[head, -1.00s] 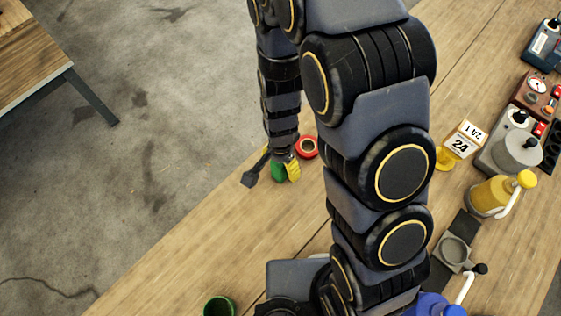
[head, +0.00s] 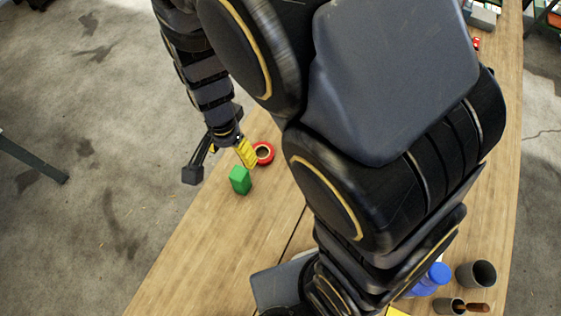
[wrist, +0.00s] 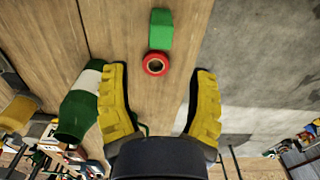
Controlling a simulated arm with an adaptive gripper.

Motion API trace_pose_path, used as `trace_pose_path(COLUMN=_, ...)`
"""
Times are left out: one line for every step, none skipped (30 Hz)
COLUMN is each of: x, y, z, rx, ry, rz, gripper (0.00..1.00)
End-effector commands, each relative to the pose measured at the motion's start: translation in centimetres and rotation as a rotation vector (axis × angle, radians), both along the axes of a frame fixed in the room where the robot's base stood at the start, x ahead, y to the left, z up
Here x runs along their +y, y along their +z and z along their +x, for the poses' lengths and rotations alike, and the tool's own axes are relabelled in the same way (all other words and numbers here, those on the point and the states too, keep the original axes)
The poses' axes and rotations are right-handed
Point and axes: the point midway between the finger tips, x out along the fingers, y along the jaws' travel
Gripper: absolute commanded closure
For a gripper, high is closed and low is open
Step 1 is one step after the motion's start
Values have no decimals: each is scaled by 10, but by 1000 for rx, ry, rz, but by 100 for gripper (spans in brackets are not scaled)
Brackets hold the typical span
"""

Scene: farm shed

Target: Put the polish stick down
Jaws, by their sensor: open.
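The polish stick looks to be the green block (head: 240,180) on the wooden table, near its left edge in the head view. It seems to stand upright. My gripper (head: 246,154) is just above and behind it, with yellow fingers apart from the block. In the wrist view my gripper (wrist: 162,72) is open with nothing between its fingers. There the green block (wrist: 160,29) lies beyond the fingertips, past a red ring (wrist: 156,63).
The red ring (head: 263,153) lies on the table close beside my gripper. A green-and-white cylinder (wrist: 84,98) is left of the fingers in the wrist view. A blue bottle (head: 431,281) and a dark cup (head: 476,274) stand at the lower right. Table in front of the block is clear.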

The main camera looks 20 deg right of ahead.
Motion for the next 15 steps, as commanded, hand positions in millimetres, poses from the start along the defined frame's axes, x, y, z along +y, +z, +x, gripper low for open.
trace_pose_path(x=-1, y=2, z=0, rx=0, ry=5, rz=1, gripper=42)
trace_pose_path(x=-2, y=4, z=-1, rx=1, ry=14, rz=2, gripper=42)
trace_pose_path(x=-4, y=10, z=-3, rx=1, ry=31, rz=5, gripper=42)
trace_pose_path(x=-7, y=15, z=-5, rx=2, ry=51, rz=8, gripper=42)
trace_pose_path(x=-11, y=21, z=-9, rx=8, ry=75, rz=11, gripper=42)
trace_pose_path(x=-16, y=31, z=-15, rx=16, ry=116, rz=15, gripper=42)
trace_pose_path(x=-21, y=40, z=-20, rx=19, ry=154, rz=18, gripper=42)
trace_pose_path(x=-27, y=49, z=-27, rx=30, ry=195, rz=21, gripper=42)
trace_pose_path(x=-34, y=62, z=-37, rx=36, ry=253, rz=26, gripper=42)
trace_pose_path(x=-40, y=71, z=-47, rx=48, ry=301, rz=29, gripper=42)
trace_pose_path(x=-46, y=80, z=-55, rx=53, ry=347, rz=31, gripper=42)
trace_pose_path(x=-54, y=90, z=-68, rx=68, ry=407, rz=35, gripper=42)
trace_pose_path(x=-58, y=98, z=-78, rx=75, ry=453, rz=38, gripper=42)
trace_pose_path(x=-63, y=104, z=-88, rx=85, ry=495, rz=41, gripper=42)
trace_pose_path(x=-69, y=113, z=-100, rx=92, ry=549, rz=44, gripper=42)
